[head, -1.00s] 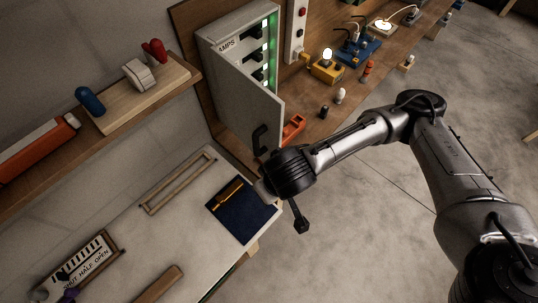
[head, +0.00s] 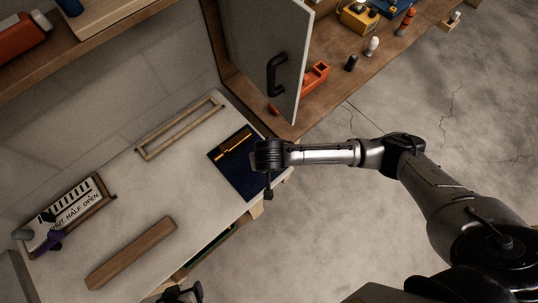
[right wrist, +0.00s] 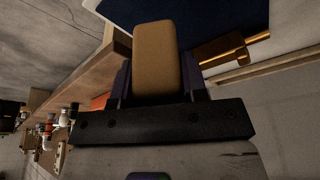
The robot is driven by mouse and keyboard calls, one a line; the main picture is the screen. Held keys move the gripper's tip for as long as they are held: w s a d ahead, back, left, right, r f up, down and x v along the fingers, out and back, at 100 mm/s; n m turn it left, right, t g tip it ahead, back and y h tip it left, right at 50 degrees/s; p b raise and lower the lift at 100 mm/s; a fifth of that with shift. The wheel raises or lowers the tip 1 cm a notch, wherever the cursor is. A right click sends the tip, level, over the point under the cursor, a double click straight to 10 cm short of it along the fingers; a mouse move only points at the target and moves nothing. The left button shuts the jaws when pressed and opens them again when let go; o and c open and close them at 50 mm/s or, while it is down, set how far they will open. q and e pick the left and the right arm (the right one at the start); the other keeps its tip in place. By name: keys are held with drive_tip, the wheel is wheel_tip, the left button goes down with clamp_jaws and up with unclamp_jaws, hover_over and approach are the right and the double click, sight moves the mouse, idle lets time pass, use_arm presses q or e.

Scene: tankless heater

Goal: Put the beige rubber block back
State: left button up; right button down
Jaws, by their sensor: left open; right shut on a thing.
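The beige rubber block (right wrist: 156,58) shows in the right wrist view. My right gripper (right wrist: 157,85) is shut on it, with a dark finger on each side. In the head view the right arm reaches in from the right, and its wrist end is beside the right edge of a navy mat (head: 238,180); the block is hidden there. The mat also shows beyond the block in the right wrist view (right wrist: 200,10). My left gripper (head: 180,294) is open at the bottom edge of the head view, partly cut off.
A gold bar-like item (head: 235,143) lies on the mat. The pale worktop also holds a wooden frame (head: 180,131), a wooden bar (head: 131,253) and a lettered sign (head: 70,207). The open grey cabinet door (head: 265,50) stands behind the mat. An orange item (head: 314,78) is on the wooden bench.

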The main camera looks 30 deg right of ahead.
drive_tip(key=shift+w+d+f, duration=0.2)
drive_tip(key=shift+w+d, duration=0.55)
drive_tip(key=shift+w, duration=0.2)
drive_tip(key=shift+w+r, duration=0.15)
drive_tip(key=shift+w, duration=0.25)
wheel_tip(320, 180, down, 3)
drive_tip(key=shift+s+r, duration=0.1)
drive_tip(key=shift+f+b, duration=0.4)
drive_tip(key=shift+f, duration=1.2)
drive_tip(key=shift+f, duration=0.55)
